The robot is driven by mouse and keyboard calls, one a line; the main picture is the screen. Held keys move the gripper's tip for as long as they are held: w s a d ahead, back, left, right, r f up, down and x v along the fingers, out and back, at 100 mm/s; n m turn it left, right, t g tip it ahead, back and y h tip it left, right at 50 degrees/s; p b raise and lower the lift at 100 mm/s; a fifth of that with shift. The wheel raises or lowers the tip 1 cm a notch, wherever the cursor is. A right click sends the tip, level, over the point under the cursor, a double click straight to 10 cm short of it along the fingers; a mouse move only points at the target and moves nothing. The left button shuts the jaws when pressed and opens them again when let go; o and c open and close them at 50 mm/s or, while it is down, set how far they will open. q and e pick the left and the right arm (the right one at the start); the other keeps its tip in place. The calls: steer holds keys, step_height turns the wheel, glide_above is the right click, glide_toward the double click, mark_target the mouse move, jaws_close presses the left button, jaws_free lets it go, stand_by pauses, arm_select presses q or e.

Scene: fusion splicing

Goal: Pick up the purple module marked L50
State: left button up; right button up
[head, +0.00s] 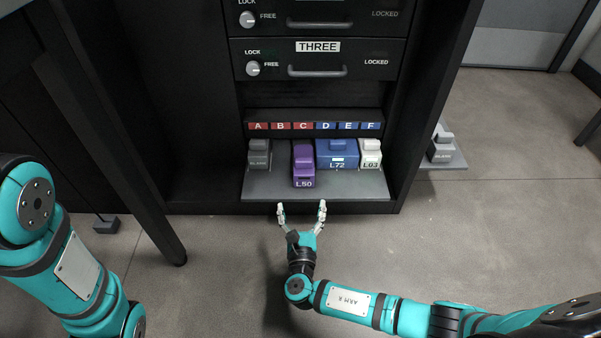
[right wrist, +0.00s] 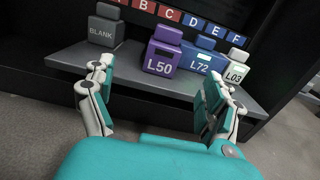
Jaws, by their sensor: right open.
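The purple module marked L50 (head: 303,167) stands on the grey shelf (head: 345,189) below the slot labels, near the shelf's front edge. It also shows in the right wrist view (right wrist: 162,54), between and beyond my fingers. My right gripper (head: 301,207) is open and empty, just in front of the shelf edge, apart from the module and pointing towards it. In the right wrist view its two fingers (right wrist: 158,85) are spread wide. My left arm shows at the left of the head view, but its gripper is out of the picture.
A grey BLANK module (head: 259,155) stands left of L50. The blue L72 module (head: 337,154) is close on its right, with the white L03 module (head: 370,153) beyond. Another grey module (head: 442,146) sits on a side ledge at right. Drawer THREE (head: 317,60) is above.

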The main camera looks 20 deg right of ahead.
mark_target(302, 178)
steer(key=b+x, duration=0.3)
steer(key=x, duration=0.2)
steer(key=b+x, duration=0.3)
steer(key=x, duration=0.2)
steer(key=shift+f, duration=0.25)
steer(key=shift+w+d+r, duration=0.1)
steer(key=shift+w+d, duration=0.05)
steer(key=shift+w, duration=0.1)
steer(key=b+x, duration=0.4)
steer(key=shift+d+r+b, duration=0.1)
steer(key=shift+d+b, duration=0.2)
steer(key=shift+d, duration=0.1)
steer(key=shift+w+d+r, duration=0.1)
steer(key=shift+w+r, duration=0.05)
steer(key=shift+w, duration=0.4)
steer(key=shift+r, duration=0.1)
steer(key=c, duration=1.4)
steer(key=shift+r, duration=0.1)
